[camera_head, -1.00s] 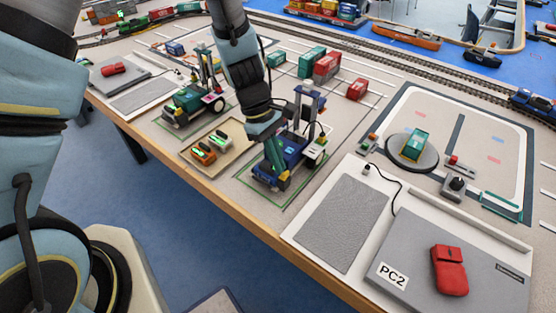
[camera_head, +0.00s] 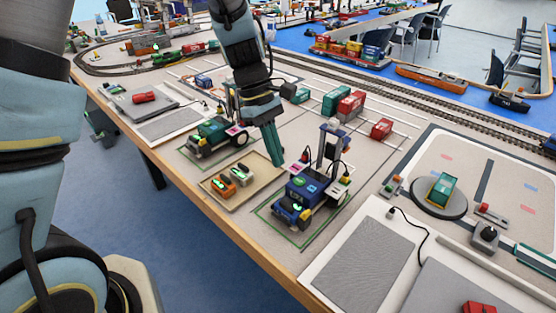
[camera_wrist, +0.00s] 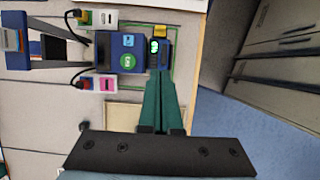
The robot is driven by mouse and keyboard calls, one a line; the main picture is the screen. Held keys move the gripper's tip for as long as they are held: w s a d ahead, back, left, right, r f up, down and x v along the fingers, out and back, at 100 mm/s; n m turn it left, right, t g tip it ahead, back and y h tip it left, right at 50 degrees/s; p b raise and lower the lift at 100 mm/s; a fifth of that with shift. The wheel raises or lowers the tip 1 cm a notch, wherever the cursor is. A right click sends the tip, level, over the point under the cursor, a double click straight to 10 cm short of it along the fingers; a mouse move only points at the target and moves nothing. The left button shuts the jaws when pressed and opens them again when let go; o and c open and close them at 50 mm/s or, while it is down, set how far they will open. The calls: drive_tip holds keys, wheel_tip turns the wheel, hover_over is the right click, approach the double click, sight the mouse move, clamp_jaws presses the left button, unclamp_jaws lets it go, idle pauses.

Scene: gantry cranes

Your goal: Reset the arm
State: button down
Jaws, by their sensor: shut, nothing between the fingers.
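My gripper (camera_head: 278,164) points down with its green fingers together and empty, above the table between the two model gantry cranes. In the wrist view the shut fingers (camera_wrist: 158,75) end beside the blue crane (camera_wrist: 110,68), which has a round green button on top. In the head view the blue crane (camera_head: 296,196) stands in a green outline just right of my gripper. The green crane (camera_head: 208,138) stands to the left of it. I cannot tell the exact gap between the fingertips and the blue crane.
A tan tray (camera_head: 213,199) with an orange and a pale small device lies below left of my gripper. Containers, such as a red one (camera_head: 382,128), stand behind. A round turntable (camera_head: 416,202) is to the right. The table's wooden edge (camera_head: 222,228) is in front, with open floor beyond.

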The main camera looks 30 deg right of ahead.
drive_tip(key=shift+a, duration=0.1)
idle(0.3)
drive_tip(key=w+a+r+m+t, duration=0.1)
drive_tip(key=w+a+r+t, duration=0.1)
drive_tip(key=w+a, duration=0.5)
drive_tip(key=w+a+r+m+t, duration=0.1)
drive_tip(key=w+a, duration=0.2)
drive_tip(key=a, duration=0.8)
drive_tip(key=a+r+m+t+y, duration=0.1)
drive_tip(key=a+r+m+t, duration=0.1)
drive_tip(key=a, duration=1.4)
drive_tip(key=shift+s+r+t, duration=0.2)
drive_tip(key=shift+t, duration=0.2)
